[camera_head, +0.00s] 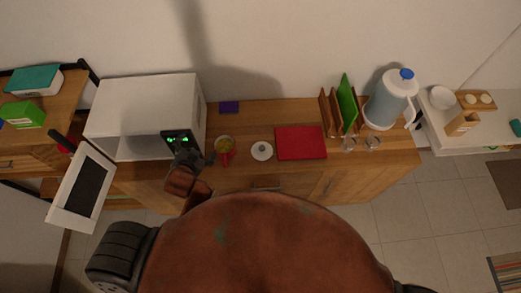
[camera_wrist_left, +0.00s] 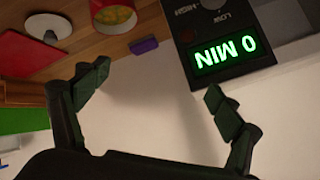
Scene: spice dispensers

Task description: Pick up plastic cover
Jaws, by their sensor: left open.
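The plastic cover appears to be the white round lid with a small grey knob (camera_head: 261,150), lying flat on the wooden counter between a red bowl or mug and a red board. It also shows at the upper left of the left wrist view (camera_wrist_left: 48,27). My left gripper (camera_head: 193,159) is in front of the microwave's control panel, left of the cover and apart from it. In the left wrist view its fingers (camera_wrist_left: 157,85) are spread with nothing between them. My right gripper is not in view.
The white microwave (camera_head: 140,92) has its door (camera_head: 80,190) swung open; its display reads 0 MIN. The red bowl or mug (camera_head: 224,149) with yellow contents stands between gripper and cover.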

